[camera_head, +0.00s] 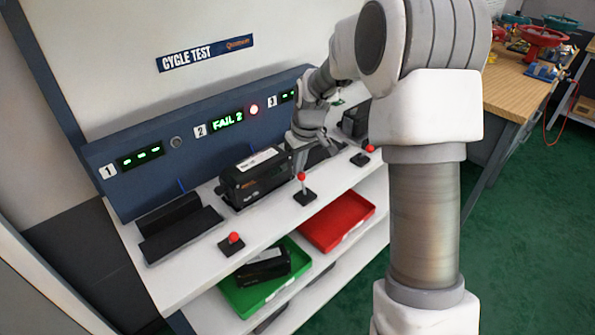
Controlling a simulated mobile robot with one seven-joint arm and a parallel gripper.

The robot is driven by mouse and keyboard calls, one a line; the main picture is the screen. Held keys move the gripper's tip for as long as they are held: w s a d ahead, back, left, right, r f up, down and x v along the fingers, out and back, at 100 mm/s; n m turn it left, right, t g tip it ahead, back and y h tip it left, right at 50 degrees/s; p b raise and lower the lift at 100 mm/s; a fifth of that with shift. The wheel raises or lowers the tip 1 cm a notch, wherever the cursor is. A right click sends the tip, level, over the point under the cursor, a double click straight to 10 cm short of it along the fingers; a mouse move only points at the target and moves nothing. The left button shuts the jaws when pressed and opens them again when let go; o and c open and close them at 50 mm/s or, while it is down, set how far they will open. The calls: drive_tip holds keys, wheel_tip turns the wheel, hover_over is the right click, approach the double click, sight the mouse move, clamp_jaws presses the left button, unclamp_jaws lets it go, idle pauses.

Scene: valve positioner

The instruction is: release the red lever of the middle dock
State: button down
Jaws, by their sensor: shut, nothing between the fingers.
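The middle dock, marked 2, holds a black boxed unit (255,179) with a white label on top. The middle red lever (302,178) stands on a small black base at the front of the shelf, to the right of the unit. Its shaft shows and looks about upright. My gripper (301,166) points down just above and behind the red knob, with its fingers shut and empty. I cannot tell whether it touches the knob.
Dock 1 (180,228) is empty, with its lever (234,239) low. Dock 3 is partly hidden by my arm; its lever (369,149) shows. Below are a green bin (248,297) holding a black unit and a red bin (335,219). A wooden bench (515,92) stands right.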

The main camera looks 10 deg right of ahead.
drive_tip(key=s+d+t+y+b, duration=0.1)
drive_tip(key=t+b, duration=0.1)
drive_tip(key=b, duration=0.1)
drive_tip(key=shift+s+d, duration=0.1)
drive_tip(key=shift+s, duration=0.25)
drive_tip(key=shift+s+b, duration=0.2)
drive_tip(key=shift+b, duration=0.35)
drive_tip(key=shift+r, duration=0.25)
drive_tip(key=shift+r+p, duration=0.75)
drive_tip(key=shift+r, duration=0.05)
drive_tip(key=shift+s+r, duration=0.1)
